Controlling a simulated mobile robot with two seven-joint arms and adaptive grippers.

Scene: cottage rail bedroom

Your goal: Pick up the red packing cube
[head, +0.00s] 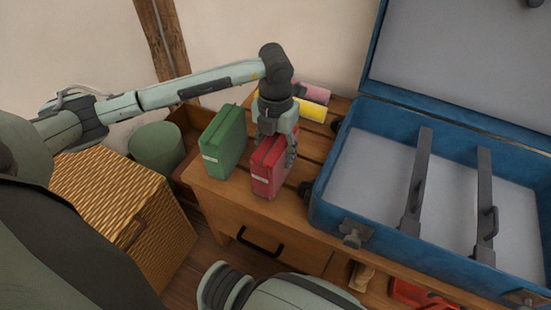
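The red packing cube (267,178) stands upright on the wooden bench (230,187), between a green packing cube and the blue suitcase. My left gripper (275,150) points down over its top, with fingers at its upper part. One finger shows on the cube's right side; the other side is partly hidden, so I cannot tell whether the fingers press on it. The cube appears to rest on the bench. My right gripper is not in view; only part of my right arm shows at the bottom.
A green packing cube (224,141) stands close to the left. The open blue suitcase (335,208) with grey straps fills the right. Yellow (308,110) and pink (314,93) rolls lie behind the gripper. A wicker basket (120,205) and green bin (157,148) stand left.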

